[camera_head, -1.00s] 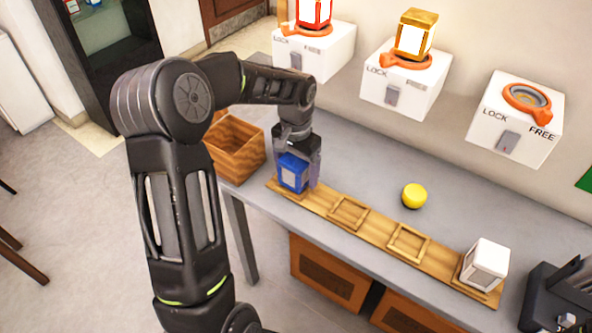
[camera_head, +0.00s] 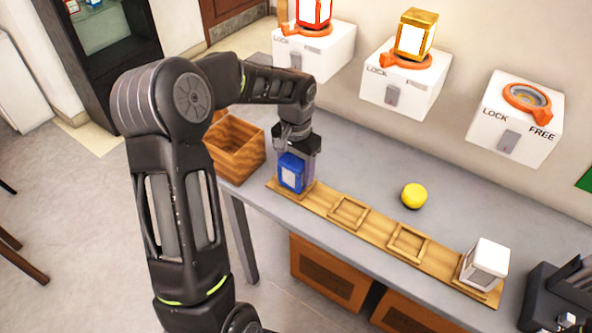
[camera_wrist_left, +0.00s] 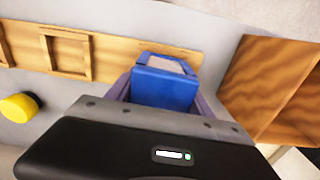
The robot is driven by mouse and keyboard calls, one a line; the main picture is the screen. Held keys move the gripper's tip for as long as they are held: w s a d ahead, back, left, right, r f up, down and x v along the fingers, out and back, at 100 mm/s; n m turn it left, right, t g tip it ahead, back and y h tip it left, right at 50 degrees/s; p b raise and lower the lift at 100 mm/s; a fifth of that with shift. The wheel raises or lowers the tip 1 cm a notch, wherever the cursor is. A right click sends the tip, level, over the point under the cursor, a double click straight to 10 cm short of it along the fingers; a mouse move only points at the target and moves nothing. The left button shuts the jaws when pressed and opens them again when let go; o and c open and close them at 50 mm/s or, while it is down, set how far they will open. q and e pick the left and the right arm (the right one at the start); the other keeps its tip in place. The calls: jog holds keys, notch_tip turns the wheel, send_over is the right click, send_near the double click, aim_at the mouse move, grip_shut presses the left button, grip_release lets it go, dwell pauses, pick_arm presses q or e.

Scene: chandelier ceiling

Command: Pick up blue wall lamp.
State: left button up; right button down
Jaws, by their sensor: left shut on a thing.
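The blue wall lamp (camera_head: 291,173) is a small blue box with pale panels. It stands upright at the left end of the wooden board (camera_head: 375,230) on the grey table. My left gripper (camera_head: 299,166) comes down from above and is shut on the lamp. In the left wrist view the lamp (camera_wrist_left: 163,84) sits between the fingers, and my gripper body hides its near part.
A wooden crate (camera_head: 236,150) stands close left of the lamp. White boxes with red (camera_head: 314,12) and gold (camera_head: 416,34) lamps are on the wall; a third box (camera_head: 515,118) has an empty ring.

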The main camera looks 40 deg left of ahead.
pick_arm(q)
jog(key=shift+c, duration=1.1)
jog(key=shift+r, duration=0.1)
notch_tip(320, 180, up, 10)
jog(key=shift+f, duration=0.1)
